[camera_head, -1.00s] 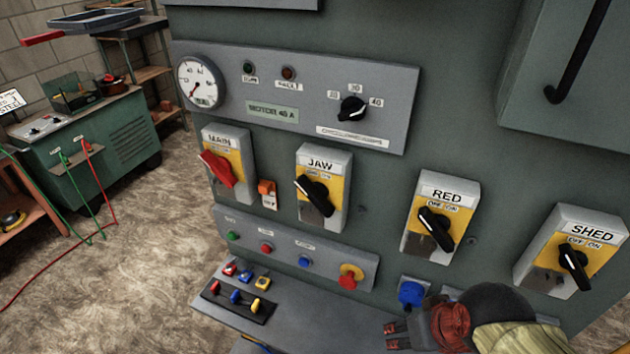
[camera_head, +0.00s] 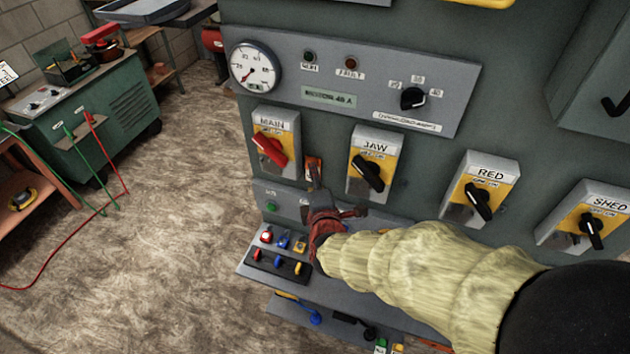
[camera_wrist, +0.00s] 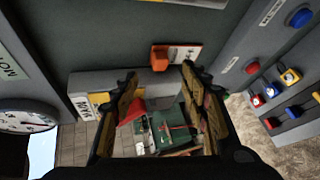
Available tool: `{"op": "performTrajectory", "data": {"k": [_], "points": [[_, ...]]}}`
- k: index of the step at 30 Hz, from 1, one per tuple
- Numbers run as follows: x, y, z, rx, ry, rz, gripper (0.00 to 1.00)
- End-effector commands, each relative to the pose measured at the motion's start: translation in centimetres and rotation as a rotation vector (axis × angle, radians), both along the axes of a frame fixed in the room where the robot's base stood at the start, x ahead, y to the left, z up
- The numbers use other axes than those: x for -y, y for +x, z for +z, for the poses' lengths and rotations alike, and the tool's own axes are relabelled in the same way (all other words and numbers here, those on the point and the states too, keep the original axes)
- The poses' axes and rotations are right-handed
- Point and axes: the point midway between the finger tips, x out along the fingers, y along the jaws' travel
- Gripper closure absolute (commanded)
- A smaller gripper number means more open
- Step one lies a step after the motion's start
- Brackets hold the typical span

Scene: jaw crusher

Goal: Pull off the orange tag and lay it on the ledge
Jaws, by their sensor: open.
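The orange tag (camera_head: 313,163) is on the grey cabinet front between the MAIN and JAW switches, partly hidden by my gripper in the head view. The grey ledge (camera_head: 322,287) juts out below the button panel, partly covered by my arm.
The red-handled MAIN switch (camera_head: 269,148) and black-handled JAW switch (camera_head: 368,170) flank the tag closely. Small padlocks (camera_head: 284,241) and a black rack (camera_head: 262,264) of coloured items occupy the left of the ledge. A lower shelf (camera_head: 283,308) holds tools.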

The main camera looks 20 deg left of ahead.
Motion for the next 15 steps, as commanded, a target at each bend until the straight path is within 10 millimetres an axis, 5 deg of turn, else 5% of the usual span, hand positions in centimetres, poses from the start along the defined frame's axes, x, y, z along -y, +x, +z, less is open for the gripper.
{"op": "performTrajectory", "data": {"k": [15], "points": [[-2.2,5.7,-2.1,0.003,-0.005,0.0,0.55]]}}
